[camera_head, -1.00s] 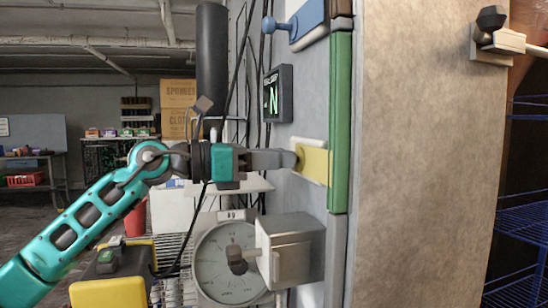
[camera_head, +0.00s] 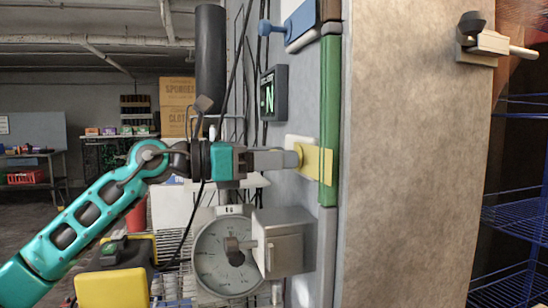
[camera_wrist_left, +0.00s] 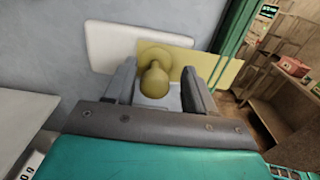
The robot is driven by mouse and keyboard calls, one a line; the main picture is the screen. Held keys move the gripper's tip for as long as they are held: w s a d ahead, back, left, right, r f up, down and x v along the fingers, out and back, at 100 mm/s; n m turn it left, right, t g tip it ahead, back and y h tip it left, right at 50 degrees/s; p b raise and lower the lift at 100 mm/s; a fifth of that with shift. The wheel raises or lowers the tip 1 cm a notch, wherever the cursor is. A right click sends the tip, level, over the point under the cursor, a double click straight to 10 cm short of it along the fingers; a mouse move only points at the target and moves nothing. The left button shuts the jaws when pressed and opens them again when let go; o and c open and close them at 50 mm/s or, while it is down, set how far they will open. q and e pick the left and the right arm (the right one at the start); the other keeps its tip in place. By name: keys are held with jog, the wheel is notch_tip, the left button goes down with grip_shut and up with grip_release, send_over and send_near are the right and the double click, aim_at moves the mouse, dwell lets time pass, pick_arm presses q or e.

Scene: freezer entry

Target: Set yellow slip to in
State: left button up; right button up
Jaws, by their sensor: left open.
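The yellow slip (camera_head: 318,161) is a flat plate with a round knob on the grey wall panel. Its right end lies across the green strip (camera_head: 329,105) at the panel's edge. It also shows in the left wrist view (camera_wrist_left: 215,70), reaching past the green edge, with a pale plate (camera_wrist_left: 105,45) behind it. My left gripper (camera_head: 295,158) comes in from the left at the slip's knob. In the wrist view, the knob (camera_wrist_left: 155,80) sits between the open fingers of my left gripper (camera_wrist_left: 160,76). My right gripper is out of view.
A blue slip (camera_head: 300,22) with a knob is above. A small dark display (camera_head: 273,93) shows a green N. A round dial (camera_head: 215,262) and a metal box (camera_head: 285,243) are below. A latch (camera_head: 485,43) is on the beige door edge (camera_head: 415,150).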

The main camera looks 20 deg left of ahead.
pick_arm(q)
jog(key=b+v, duration=0.3)
jog(key=v, duration=1)
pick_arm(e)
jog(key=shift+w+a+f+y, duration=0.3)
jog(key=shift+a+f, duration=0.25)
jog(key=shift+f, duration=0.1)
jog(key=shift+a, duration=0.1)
